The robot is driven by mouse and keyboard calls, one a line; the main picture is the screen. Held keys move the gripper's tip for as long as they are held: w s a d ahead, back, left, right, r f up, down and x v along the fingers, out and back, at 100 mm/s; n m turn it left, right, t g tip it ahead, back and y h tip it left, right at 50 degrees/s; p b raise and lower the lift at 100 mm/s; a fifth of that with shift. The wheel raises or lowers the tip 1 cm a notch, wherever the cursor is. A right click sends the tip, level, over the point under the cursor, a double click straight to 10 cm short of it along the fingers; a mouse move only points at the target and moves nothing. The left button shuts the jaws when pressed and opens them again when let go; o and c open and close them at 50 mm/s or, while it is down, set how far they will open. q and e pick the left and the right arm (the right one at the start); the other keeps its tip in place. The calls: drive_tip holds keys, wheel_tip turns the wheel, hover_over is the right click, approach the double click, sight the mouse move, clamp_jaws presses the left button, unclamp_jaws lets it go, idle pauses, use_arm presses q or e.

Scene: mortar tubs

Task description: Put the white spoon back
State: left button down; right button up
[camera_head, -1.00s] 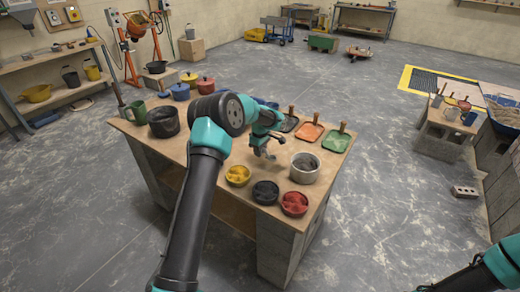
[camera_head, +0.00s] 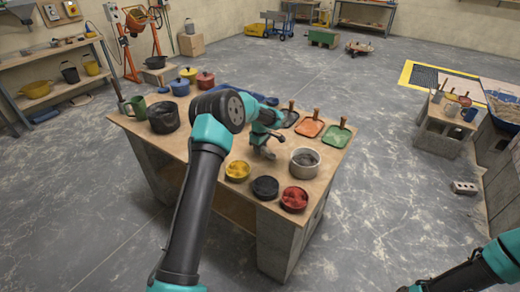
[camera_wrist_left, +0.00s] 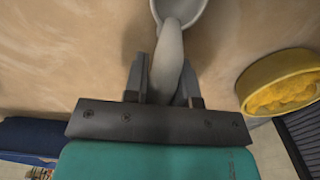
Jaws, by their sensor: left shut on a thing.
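The white spoon (camera_wrist_left: 170,52) shows in the left wrist view between the fingers of my left gripper (camera_wrist_left: 165,82). Its pale handle runs up from between the fingers to a rounded, hollow end at the top edge. In the head view my left gripper (camera_head: 264,150) is over the table, left of the grey metal pot and behind the yellow bowl. The spoon is too small there to make out clearly. My right arm enters at the bottom right, and its gripper is out of the picture.
The wooden table (camera_head: 215,178) carries a grey pot (camera_head: 304,162), a yellow bowl (camera_head: 238,171), a black bowl (camera_head: 265,188) and a red bowl (camera_head: 294,199). Trowels on coloured trays (camera_head: 309,127) lie behind.

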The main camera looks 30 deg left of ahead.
use_arm(q)
drive_tip(key=shift+f, duration=0.4)
drive_tip(key=c, duration=0.8)
unclamp_jaws()
drive_tip(key=shift+c, duration=0.2)
wheel_tip(320, 180, up, 18)
drive_tip(key=shift+f, duration=0.25)
